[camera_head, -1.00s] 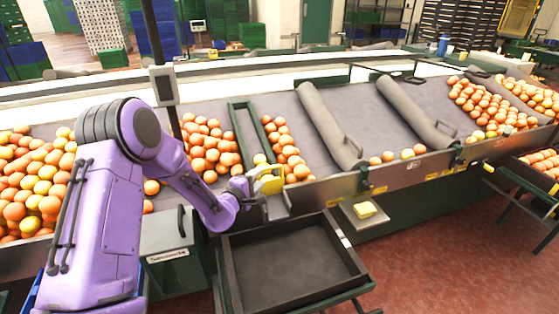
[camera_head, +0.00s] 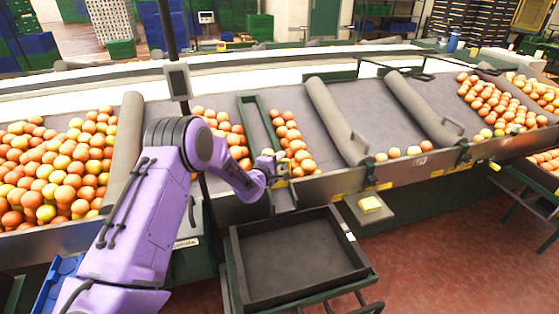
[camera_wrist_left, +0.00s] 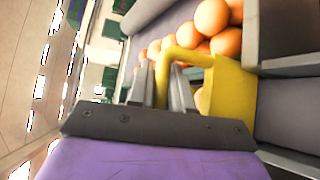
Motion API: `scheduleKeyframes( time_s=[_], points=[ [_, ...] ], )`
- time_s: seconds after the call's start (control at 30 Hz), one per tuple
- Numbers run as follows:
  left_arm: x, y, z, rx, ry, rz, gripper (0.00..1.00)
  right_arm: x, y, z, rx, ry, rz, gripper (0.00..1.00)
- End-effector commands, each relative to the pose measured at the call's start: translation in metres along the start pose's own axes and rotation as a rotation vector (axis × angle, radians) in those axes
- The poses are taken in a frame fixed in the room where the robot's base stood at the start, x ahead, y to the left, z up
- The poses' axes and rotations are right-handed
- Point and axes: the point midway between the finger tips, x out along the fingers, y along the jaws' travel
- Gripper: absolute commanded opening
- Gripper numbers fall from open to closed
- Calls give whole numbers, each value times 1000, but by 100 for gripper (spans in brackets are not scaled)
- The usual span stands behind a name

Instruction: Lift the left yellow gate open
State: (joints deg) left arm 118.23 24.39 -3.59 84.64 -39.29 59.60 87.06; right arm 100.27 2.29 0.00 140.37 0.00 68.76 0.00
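The left yellow gate shows in the left wrist view (camera_wrist_left: 232,92) as a yellow plate with a looped handle, oranges close behind it. In the head view only a small part of it (camera_head: 281,183) shows, at the lower end of the green-framed lane, mostly hidden by my gripper. My left gripper (camera_head: 274,164) is at the gate. In the left wrist view its grey fingers (camera_wrist_left: 160,88) stand close together on either side of the handle's bar and look shut on it. My right gripper is in neither view.
An empty dark tray (camera_head: 295,262) stands below the gate. Oranges (camera_head: 296,148) lie in the lane behind it, and a large heap (camera_head: 60,170) lies at the left. Grey padded dividers (camera_head: 335,120) split the sloping table.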

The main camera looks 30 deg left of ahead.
Motion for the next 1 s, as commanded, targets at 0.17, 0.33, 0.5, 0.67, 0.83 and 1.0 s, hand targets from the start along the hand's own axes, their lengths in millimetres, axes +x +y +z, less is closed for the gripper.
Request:
scheduleKeyframes(
  time_s=[0.17,0.33,0.5,0.67,0.83,1.0],
  points=[
    [0,2,0,1,0,0,0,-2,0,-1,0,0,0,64],
    [-4,38,5,0,2,5,0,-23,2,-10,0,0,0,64],
    [-8,73,10,-1,2,8,0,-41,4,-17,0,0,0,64],
    [-10,81,12,0,1,4,0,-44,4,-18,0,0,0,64],
    [-9,82,12,2,0,8,0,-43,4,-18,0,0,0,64],
    [-9,83,12,2,0,10,40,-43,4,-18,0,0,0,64]
  ],
)
